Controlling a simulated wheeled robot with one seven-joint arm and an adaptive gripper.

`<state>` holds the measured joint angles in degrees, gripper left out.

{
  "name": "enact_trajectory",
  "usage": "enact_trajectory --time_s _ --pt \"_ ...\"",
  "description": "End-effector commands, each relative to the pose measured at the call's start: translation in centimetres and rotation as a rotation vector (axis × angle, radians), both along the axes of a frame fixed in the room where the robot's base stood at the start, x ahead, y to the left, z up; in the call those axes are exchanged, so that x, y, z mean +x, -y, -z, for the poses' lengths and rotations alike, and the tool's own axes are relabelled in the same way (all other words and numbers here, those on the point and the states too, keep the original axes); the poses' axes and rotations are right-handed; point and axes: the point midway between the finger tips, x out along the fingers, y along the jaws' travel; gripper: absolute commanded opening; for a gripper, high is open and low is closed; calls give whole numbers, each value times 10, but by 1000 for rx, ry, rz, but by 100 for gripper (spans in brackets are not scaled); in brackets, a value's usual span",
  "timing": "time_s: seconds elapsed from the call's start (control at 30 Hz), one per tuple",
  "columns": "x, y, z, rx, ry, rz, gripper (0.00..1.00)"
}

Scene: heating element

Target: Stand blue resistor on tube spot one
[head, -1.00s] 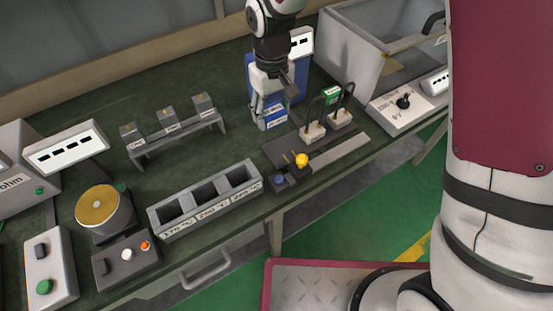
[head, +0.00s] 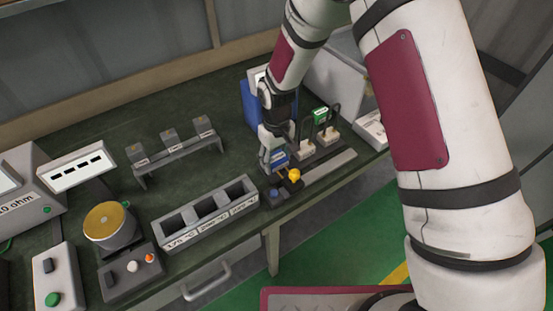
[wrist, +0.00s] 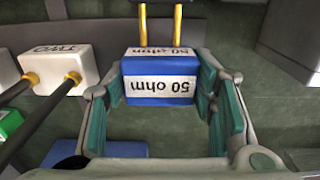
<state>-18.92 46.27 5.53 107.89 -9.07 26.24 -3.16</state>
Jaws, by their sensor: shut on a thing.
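The blue resistor (wrist: 160,92) is a blue block with a white "50 ohm" label and two brass pins at its far end. In the wrist view it sits between the teal pads of my gripper (wrist: 165,98), which is shut on it. In the head view the blue resistor (head: 279,158) shows at the tip of my gripper (head: 276,163), over the dark plate with the yellow knob (head: 294,175). I cannot make out which place is tube spot one. I cannot tell whether the resistor touches the plate.
A three-slot temperature block (head: 212,212) lies to the left, with a rack of grey blocks (head: 175,150) behind. A blue-sided box (head: 252,108) stands behind my gripper.

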Motion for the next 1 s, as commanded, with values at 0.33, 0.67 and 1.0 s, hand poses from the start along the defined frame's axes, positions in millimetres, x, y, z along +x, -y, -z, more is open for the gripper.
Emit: enact_trajectory --time_s 0.33,0.67,1.0 --pt "0 0 6 0 0 0 21" --pt "0 0 8 0 0 0 71" --pt "2 0 -8 2 5 1 71"
